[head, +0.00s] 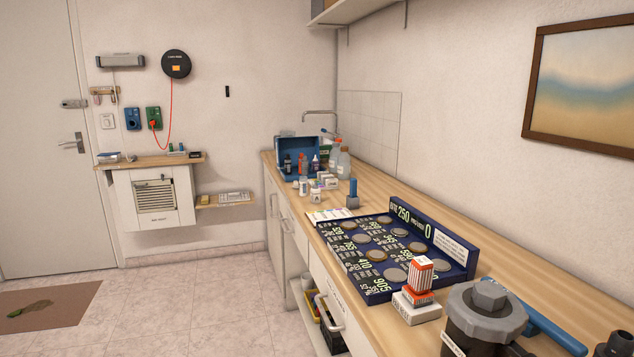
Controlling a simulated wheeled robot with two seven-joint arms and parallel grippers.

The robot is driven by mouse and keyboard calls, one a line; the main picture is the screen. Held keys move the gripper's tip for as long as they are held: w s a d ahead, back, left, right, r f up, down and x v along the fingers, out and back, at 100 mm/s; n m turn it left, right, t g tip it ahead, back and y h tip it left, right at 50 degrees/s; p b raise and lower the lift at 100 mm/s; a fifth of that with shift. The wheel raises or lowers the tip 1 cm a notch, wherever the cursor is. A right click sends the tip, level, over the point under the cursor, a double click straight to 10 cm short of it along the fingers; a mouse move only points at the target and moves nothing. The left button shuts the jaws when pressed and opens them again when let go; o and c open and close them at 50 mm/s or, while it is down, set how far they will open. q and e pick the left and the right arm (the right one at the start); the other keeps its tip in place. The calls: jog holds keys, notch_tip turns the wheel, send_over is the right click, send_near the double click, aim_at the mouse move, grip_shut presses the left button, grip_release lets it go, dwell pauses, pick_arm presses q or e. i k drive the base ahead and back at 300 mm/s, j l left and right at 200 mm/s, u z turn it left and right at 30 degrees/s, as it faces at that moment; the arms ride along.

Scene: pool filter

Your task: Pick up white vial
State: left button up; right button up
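A small white vial (303,187) stands upright near the far end of the wooden counter, in front of the blue case. Other small white containers (316,194) stand close to it on the right; at this size I cannot tell which one is the task's vial. Neither of my grippers shows in the head view.
The counter (268,160) runs along the right wall. It holds a blue case (291,145), bottles (343,164), a blue-handled item (353,193), a dark board with round discs (378,285), a striped box (420,277) and a grey-capped pump housing (486,310). Floor (210,310) to its left is free.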

aim_at(303, 180)
jog(key=i+z, duration=0.1)
jog(key=i, duration=0.3)
jog(key=i+j+z, duration=0.25)
jog(key=i+j, duration=0.8)
jog(key=i, duration=0.2)
jog(key=i+j+z, duration=0.25)
jog(key=i+j, duration=0.9)
jog(key=j, duration=0.15)
